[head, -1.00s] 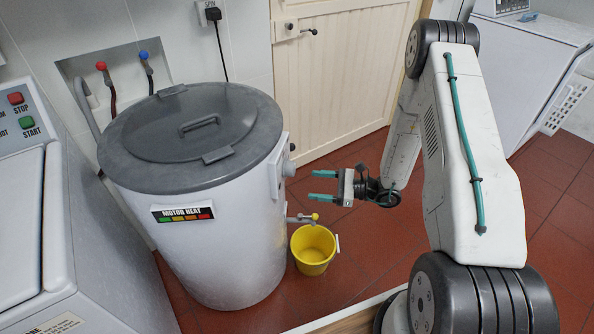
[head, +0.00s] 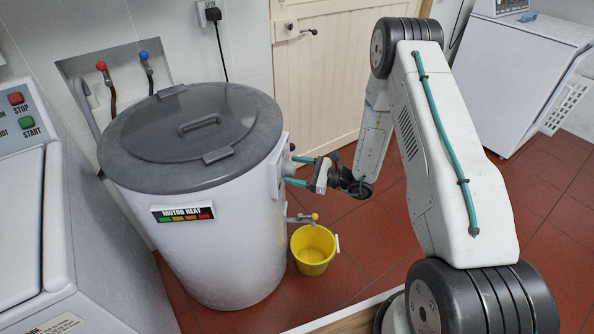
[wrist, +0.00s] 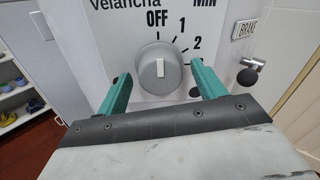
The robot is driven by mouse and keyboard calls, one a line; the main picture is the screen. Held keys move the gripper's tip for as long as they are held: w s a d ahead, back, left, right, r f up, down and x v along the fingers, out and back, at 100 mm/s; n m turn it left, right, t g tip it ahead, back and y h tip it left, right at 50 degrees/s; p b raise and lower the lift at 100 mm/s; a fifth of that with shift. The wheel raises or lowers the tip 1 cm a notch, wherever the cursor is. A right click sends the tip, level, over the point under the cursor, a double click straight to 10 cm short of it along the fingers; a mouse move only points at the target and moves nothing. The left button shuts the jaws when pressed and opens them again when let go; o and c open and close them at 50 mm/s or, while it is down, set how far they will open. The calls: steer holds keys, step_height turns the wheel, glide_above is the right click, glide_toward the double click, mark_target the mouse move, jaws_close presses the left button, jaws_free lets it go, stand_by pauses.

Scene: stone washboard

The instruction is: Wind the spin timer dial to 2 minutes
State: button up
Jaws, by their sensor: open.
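The spin timer dial (wrist: 151,75) is a round grey knob with a white pointer bar on the spinner's white panel (wrist: 112,34). The bar stands about upright and points toward the OFF mark. Marks 1 and 2 sit to its right. My gripper (wrist: 160,76) is open, with one teal finger on each side of the dial; I cannot tell whether either touches it. In the head view my gripper (head: 288,170) is at the right side of the grey-lidded spinner (head: 215,240), where the dial is mostly hidden.
A yellow bucket (head: 313,247) stands on the red tiles below a small tap (head: 303,218). A BRAKE label (wrist: 247,28) and a dark-knobbed lever (wrist: 248,76) are right of the dial. A white washing machine (head: 30,220) stands at the left.

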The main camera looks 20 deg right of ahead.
steer(key=c, duration=1)
steer(key=shift+m, duration=0.4)
steer(key=m, duration=1)
steer(key=shift+r+m+g, duration=0.1)
steer(key=shift+m+g, duration=0.3)
